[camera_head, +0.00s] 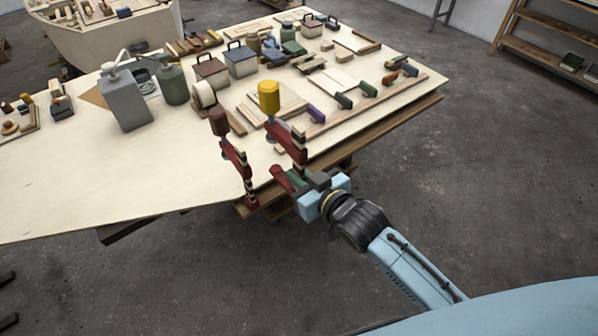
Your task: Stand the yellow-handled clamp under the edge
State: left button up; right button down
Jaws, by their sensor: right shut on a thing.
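The yellow-handled clamp stands roughly upright at the table's near edge, its yellow handle (269,97) on top and its dark red arm (287,140) below. Its striped bar runs down to my right gripper (302,182), which is shut on the clamp's lower part just outside the edge. A red piece by the fingers looks like the clamp's lower jaw (282,178). Whether the jaw touches the table's underside cannot be told. A brown-handled clamp (236,160) stands just left, on the same edge (215,203). My left gripper is out of view.
On the plywood table (90,190) are a grey pump bottle (124,103), a green bottle (173,85), a tape roll (203,95), wood strips and several small coloured-handled tools (316,112). The table's near left is bare. Open floor (470,180) lies right.

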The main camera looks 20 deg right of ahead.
jog(key=b, duration=0.5)
send_near(276, 172)
jog(key=shift+w+d+f, duration=0.1)
jog(key=shift+w+f, duration=0.15)
jog(key=shift+f, duration=0.45)
jog(key=shift+w+f, duration=0.2)
jog(key=shift+f, duration=0.45)
jog(key=shift+w+d+f, duration=0.1)
jog(key=shift+w+f, duration=0.15)
jog(key=shift+f, duration=0.45)
jog(key=shift+w+a+p, duration=0.15)
jog(key=shift+w+p, duration=0.05)
jog(key=shift+p, duration=0.75)
jog(key=shift+f, duration=0.1)
jog(key=shift+w+a+b, duration=0.15)
jog(key=shift+w+a, duration=0.1)
jog(key=shift+w, duration=0.45)
jog(key=shift+w+a+b, duration=0.15)
jog(key=shift+w+a, duration=0.1)
jog(key=shift+w, duration=0.4)
jog(key=shift+w+a+b, duration=0.15)
jog(key=shift+w+a, duration=0.1)
jog(key=shift+w, duration=0.65)
